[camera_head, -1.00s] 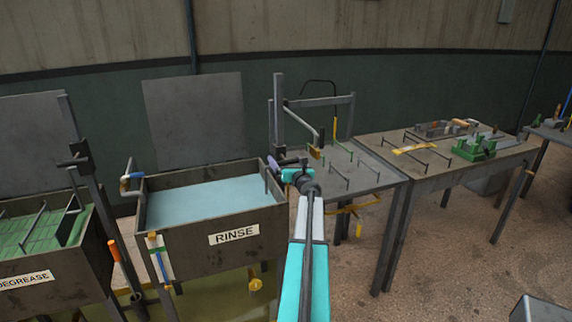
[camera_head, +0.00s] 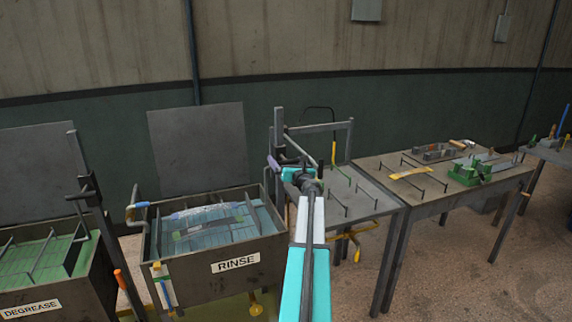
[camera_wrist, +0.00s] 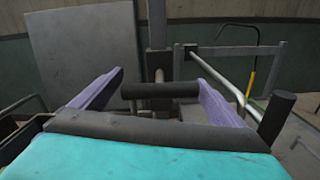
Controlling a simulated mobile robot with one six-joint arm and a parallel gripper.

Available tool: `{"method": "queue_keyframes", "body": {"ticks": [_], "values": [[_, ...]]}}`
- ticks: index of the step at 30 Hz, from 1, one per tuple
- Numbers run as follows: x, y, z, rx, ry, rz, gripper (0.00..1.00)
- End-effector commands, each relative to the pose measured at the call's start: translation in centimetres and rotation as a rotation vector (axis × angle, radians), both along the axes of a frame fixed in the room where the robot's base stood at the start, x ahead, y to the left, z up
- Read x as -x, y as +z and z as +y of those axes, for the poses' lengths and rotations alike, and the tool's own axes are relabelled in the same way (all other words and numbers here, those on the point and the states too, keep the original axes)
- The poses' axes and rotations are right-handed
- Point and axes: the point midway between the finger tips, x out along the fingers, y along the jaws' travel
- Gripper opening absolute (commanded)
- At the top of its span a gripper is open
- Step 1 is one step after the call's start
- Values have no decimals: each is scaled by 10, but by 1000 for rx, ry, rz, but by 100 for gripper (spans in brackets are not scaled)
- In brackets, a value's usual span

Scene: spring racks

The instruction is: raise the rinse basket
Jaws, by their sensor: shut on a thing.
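The rinse tank (camera_head: 258,247) is a dark open box labelled RINSE, left of my arm in the head view. The rinse basket (camera_head: 212,228) shows inside it as a pale blue-grey mesh with darker flat shapes, below the rim. Whether it is clear of the water I cannot tell. My gripper (camera_head: 282,164) is at the upright post by the tank's right back corner. In the wrist view its two purple fingers are shut on a dark horizontal lever handle (camera_wrist: 160,90) in front of the post. The link from handle to basket is hidden.
The degrease tank (camera_head: 78,290) with green mesh stands at the left, a post and lever (camera_head: 86,188) beside it. A grey panel (camera_head: 200,150) stands behind the rinse tank. Tables with racks (camera_head: 375,215) and a green fixture (camera_head: 470,174) stand to the right. Floor shows at front right.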

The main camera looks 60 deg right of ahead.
Motion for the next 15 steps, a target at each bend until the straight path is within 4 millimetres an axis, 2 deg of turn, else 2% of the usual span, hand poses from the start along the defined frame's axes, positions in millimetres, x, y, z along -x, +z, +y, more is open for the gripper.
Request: {"method": "queue_keyframes", "body": {"ticks": [1,12,13,15], "values": [[0,7,-1,5,0,-2,53],[0,9,-1,6,-1,-4,53],[0,9,-1,7,-2,-5,97],[0,9,-1,6,-1,-4,100]]}}
